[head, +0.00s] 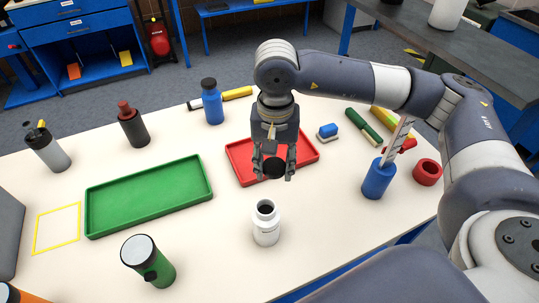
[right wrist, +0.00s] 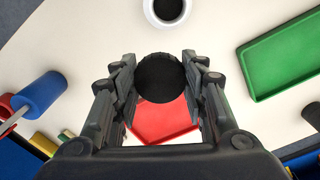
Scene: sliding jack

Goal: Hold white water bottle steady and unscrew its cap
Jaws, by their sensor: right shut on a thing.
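The white water bottle (head: 266,224) stands upright and open on the table, its dark mouth showing. In the right wrist view the bottle (right wrist: 168,10) is at the top edge, partly cut off. My right gripper (head: 274,172) is shut on the black cap (head: 273,168) and holds it above and behind the bottle, apart from it. In the right wrist view the cap (right wrist: 160,78) sits between the fingers of the right gripper (right wrist: 161,80). My left gripper is not in view.
A red tray (head: 240,165) lies behind and below the held cap. A green tray (head: 150,197) lies to the left, with a green canister (head: 148,262) in front. A blue bottle (head: 212,103) stands at the back. A blue cup (head: 378,180) and red ring (head: 427,172) stand right.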

